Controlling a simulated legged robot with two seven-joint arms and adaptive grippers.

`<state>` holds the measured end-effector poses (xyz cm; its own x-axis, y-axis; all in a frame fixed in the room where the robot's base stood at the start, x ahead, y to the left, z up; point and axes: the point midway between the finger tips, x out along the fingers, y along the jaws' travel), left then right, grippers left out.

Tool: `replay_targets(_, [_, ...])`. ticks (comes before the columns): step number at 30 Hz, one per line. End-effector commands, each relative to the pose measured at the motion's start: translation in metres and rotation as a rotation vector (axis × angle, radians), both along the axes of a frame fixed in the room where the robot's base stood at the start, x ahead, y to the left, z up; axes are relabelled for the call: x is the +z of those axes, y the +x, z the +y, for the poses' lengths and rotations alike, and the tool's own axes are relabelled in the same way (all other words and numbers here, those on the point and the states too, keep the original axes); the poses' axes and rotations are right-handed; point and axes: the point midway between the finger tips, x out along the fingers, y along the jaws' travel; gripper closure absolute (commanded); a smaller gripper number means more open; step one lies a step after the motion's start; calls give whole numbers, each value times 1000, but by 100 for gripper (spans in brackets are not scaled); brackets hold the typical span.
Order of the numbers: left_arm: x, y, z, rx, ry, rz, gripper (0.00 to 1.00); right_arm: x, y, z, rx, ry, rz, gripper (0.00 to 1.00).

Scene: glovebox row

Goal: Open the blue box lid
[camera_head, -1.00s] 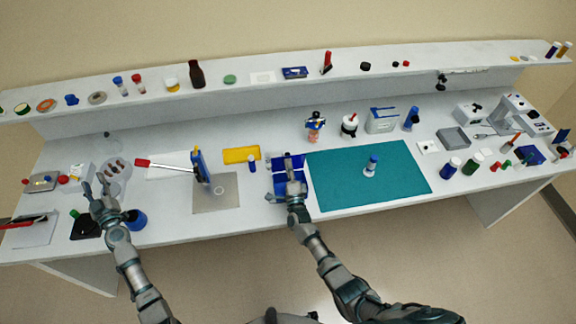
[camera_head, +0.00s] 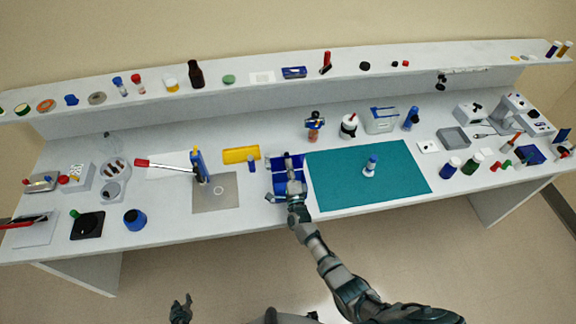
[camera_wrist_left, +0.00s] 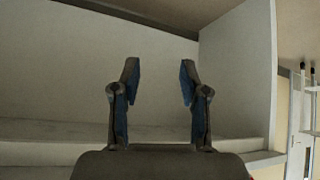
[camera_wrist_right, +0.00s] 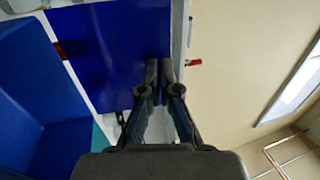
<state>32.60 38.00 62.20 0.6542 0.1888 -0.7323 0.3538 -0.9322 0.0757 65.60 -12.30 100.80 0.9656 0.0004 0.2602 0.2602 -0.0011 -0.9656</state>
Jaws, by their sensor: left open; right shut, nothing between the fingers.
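The blue box (camera_head: 279,186) stands on the bench left of the teal mat. My right gripper (camera_head: 289,170) is over it, hiding part of it. In the right wrist view a flat glossy blue panel, which looks like the lid (camera_wrist_right: 112,50), stands apart from the blue box body (camera_wrist_right: 38,95). My right gripper's fingers (camera_wrist_right: 158,72) are shut and empty in front of the panel's edge; I cannot tell if they touch it. My left gripper (camera_head: 181,306) is low in front of the bench, away from the box. In the left wrist view its fingers (camera_wrist_left: 157,70) are open and empty.
The teal mat (camera_head: 340,185) with a blue-and-white bottle (camera_head: 370,167) lies right of the box. A yellow tray (camera_head: 241,155), a small blue vial (camera_head: 252,164) and a grey plate (camera_head: 222,199) are to its left. A loaded shelf (camera_head: 230,97) runs behind.

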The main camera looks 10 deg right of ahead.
Motion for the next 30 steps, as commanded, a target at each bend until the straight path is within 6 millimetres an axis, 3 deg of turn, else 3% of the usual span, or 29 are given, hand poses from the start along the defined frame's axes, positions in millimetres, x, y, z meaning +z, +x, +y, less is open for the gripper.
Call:
replay_targets(1, [-27,-34,-27,-75,-6,95,56,0,0,0,0,0,0,100])
replay_targets(3, [-57,-82,-60,-182,-8,221,56,0,0,0,0,0,0,100])
replay_targets(6, [-89,-152,-95,-317,-4,384,56,0,0,1,0,-1,1,100])
replay_targets(9, [-107,-213,-117,-431,8,514,56,0,1,1,0,-1,1,100])
replay_targets(12, [-116,-258,-128,-511,22,604,56,0,1,1,0,-1,1,100])
replay_targets(15, [-120,-283,-133,-558,33,655,56,0,2,1,0,-1,0,100])
replay_targets(18, [-129,-293,-135,-577,38,674,56,-1,5,2,-1,0,-1,100])
replay_targets(30, [-131,-293,-136,-577,37,674,56,2,6,1,0,-1,1,100])
